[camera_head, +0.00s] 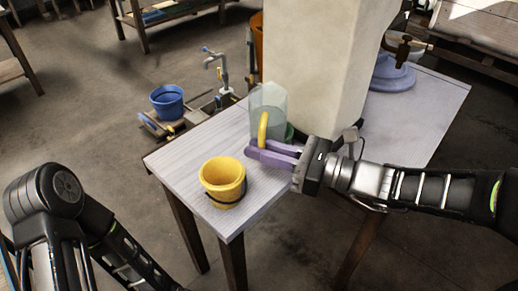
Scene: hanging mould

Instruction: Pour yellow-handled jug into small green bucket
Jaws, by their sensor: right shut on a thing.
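The yellow-handled jug (277,103) is clear and faceted, and stands about upright on or just above the light table, in front of the white mould. Its yellow handle (263,128) faces my right gripper (252,150). The purple fingers of that gripper are shut on the jug at the handle's lower end. A small piece of something green (290,132) shows just right of the jug, probably the small green bucket; most of it is hidden by the jug and gripper. My left arm shows at lower left, but its gripper is out of view.
A yellow bucket (222,171) with a dark handle stands near the table's front edge. The large white mould (315,60) fills the table's middle. A blue bucket (167,104) and a tap (216,65) are beyond the table. The table's left end (180,155) is clear.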

